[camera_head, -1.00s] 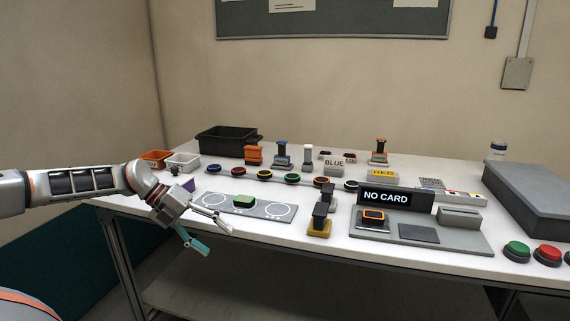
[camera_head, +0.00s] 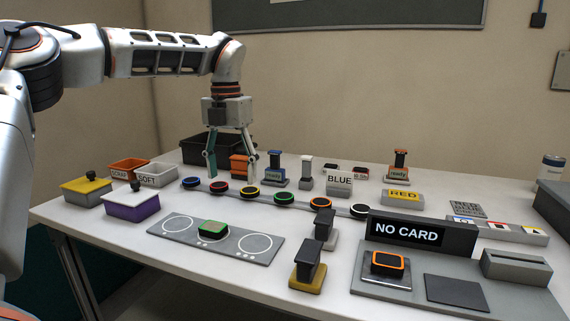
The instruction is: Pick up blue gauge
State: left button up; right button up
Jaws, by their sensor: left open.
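Two blue-marked things show, and I cannot tell which is the blue gauge. A blue-ringed round piece (camera_head: 191,183) lies at the left end of the row of ringed pieces. A blue-topped stand (camera_head: 274,170) with a small label stands upright behind the row. My left gripper (camera_head: 233,166) points down over the back left of the table, open, its fingers apart on either side of an orange block (camera_head: 240,164) in the picture. It appears empty. Its fingertips are above and right of the blue-ringed piece and left of the blue-topped stand. My right gripper is out of view.
A black bin (camera_head: 190,148) stands behind the gripper. Small trays (camera_head: 157,175) and lidded purple (camera_head: 132,206) and yellow (camera_head: 87,190) boxes stand left. A grey mat (camera_head: 180,230) with a green-edged device (camera_head: 213,229) lies in front. A BLUE-labelled block (camera_head: 339,184) stands right.

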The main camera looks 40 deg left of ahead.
aim_at(273, 173)
jog(key=i+j, duration=0.2)
jog(key=i, duration=0.25)
jog(key=i+j, duration=0.2)
jog(key=i, duration=0.25)
